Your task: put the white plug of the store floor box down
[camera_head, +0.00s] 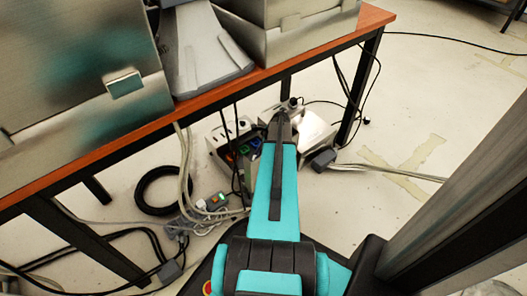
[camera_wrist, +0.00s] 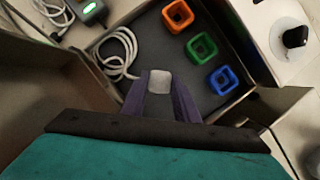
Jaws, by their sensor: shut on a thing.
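My gripper (camera_wrist: 160,92) is shut on the white plug (camera_wrist: 160,79), which sits between the two fingertips in the wrist view. A white cable (camera_wrist: 128,48) lies looped just left of the plug and runs toward it. Below the plug is an open box (camera_wrist: 222,108) with a dark grey floor. An orange (camera_wrist: 178,14), a green (camera_wrist: 201,47) and a blue (camera_wrist: 223,79) square ring lie in its right part. In the head view my gripper (camera_head: 283,113) reaches over the box (camera_head: 217,136) under the table. The plug is hidden there. I cannot tell whether the plug touches the box floor.
A white device with a black knob (camera_wrist: 295,37) stands right of the box. A device with a green light (camera_wrist: 90,8) lies at upper left. The table (camera_head: 110,150) with its dark legs is overhead; a black cable coil (camera_head: 168,190) lies on the floor.

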